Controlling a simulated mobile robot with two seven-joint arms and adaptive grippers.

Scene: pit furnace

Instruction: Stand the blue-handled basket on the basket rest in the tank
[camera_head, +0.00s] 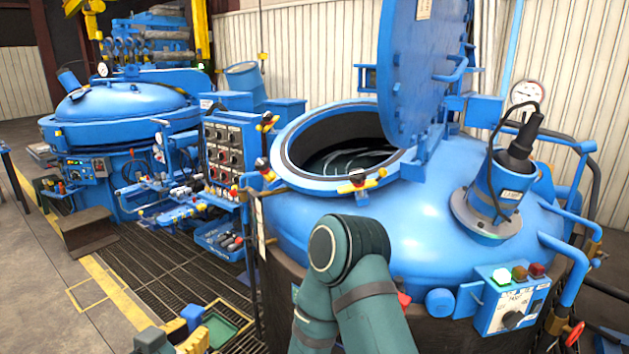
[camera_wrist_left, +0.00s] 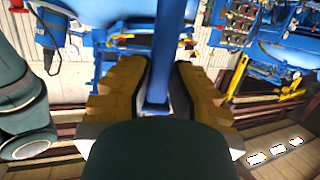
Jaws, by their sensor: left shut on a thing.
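My left gripper (camera_head: 184,336) is low at the bottom left of the head view, partly cut off by the edge. In the left wrist view, its two yellow-brown fingers (camera_wrist_left: 160,85) are shut on an upright blue bar, which I take as the handle of the blue-handled basket (camera_wrist_left: 162,50). The basket's body cannot be made out. The blue tank (camera_head: 440,220) stands open at right, its lid (camera_head: 425,70) raised. Pale curved lines show inside its dark mouth, but I cannot tell the basket rest apart. The gripper is left of the tank and below its rim. My right gripper is not in view.
A second blue tank (camera_head: 125,105) with a closed lid stands at back left. A control panel (camera_head: 222,155) stands beside the open tank's mouth. A blue bin (camera_head: 220,240) and a green tray-like thing (camera_head: 228,322) are near the grating. Yellow-handled clamps (camera_head: 358,181) sit on the rim.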

